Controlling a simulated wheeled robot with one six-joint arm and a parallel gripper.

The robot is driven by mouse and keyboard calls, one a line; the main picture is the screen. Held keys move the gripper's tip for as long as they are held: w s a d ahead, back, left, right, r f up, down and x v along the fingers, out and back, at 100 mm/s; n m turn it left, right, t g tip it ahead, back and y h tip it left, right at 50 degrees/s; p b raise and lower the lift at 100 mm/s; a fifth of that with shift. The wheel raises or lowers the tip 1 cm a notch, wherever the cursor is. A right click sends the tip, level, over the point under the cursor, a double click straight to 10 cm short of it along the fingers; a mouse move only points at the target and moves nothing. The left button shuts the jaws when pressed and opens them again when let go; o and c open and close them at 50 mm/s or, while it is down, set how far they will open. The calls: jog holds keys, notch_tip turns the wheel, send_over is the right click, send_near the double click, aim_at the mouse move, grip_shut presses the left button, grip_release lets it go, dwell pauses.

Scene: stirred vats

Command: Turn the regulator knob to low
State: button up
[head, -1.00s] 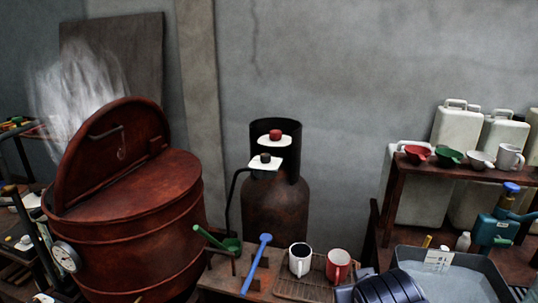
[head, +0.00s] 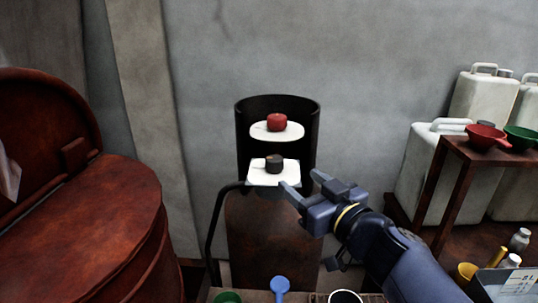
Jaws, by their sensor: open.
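A rusty gas cylinder (head: 272,230) with a dark open collar (head: 309,135) stands against the wall. A black knob (head: 274,162) sits on a lower white plate (head: 263,178). A red knob (head: 277,122) sits above it on a rounded white plate (head: 265,133). Which of the two is the regulator knob is not labelled readably; the hose leads to the lower, black one. My gripper (head: 302,186) is open and empty. In the picture it is just right of and below the black knob, with its fingers pointing up and left. No contact with the knob shows.
A black hose (head: 213,225) curves down left of the cylinder. A big rusty vat (head: 75,215) fills the left. A rack (head: 456,150) with red and green funnels and white canisters (head: 430,165) stands right. A blue ladle (head: 280,286) lies at the bottom.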

aim_at(279, 165)
jog(key=b+x, duration=0.2)
jog(key=x, duration=0.9)
jog(key=shift+a+b, duration=0.2)
jog(key=shift+b, duration=0.15)
jog(key=shift+c, duration=0.5)
jog(key=c, duration=0.9)
